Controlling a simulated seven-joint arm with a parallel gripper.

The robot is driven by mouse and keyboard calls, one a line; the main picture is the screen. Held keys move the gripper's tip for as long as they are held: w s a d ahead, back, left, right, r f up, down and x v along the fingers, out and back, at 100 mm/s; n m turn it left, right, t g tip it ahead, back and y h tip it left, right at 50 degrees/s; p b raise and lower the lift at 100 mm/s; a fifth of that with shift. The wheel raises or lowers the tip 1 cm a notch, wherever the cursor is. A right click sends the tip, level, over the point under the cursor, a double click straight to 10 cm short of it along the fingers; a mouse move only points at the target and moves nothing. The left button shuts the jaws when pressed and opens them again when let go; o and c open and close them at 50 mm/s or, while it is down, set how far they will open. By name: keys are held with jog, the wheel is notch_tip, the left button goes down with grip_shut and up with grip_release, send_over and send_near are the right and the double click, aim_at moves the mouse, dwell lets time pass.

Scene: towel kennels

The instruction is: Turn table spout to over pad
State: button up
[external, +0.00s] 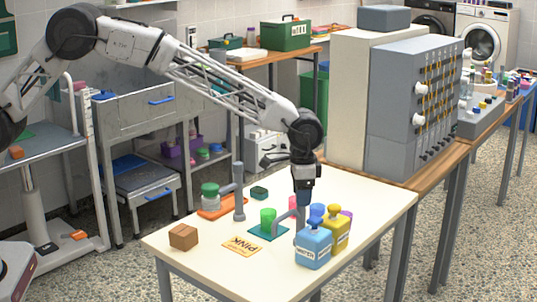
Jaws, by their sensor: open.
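A grey upright post (239,194) stands on the cream table, with a short arm reaching left toward an orange pad (212,211). A second grey bent pipe (283,215) stands nearer the table's middle, its end reaching left beside a teal pad (258,232). I cannot tell which of the two is the table spout. A green cup (267,216) stands on the teal pad. My gripper (303,204) points down, open, just above and behind the bottles, close to the bent pipe's right end. Its fingertips are small and partly hidden, so contact cannot be told.
A blue bottle (313,250) and yellow bottle (337,232) stand close in front of my gripper. A green-lidded jar (210,196) is on the orange pad. A grey panel cabinet (415,100) stands behind right.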

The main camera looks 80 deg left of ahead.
jog(key=shift+f, duration=0.1)
jog(key=shift+c, duration=0.2)
grip_shut()
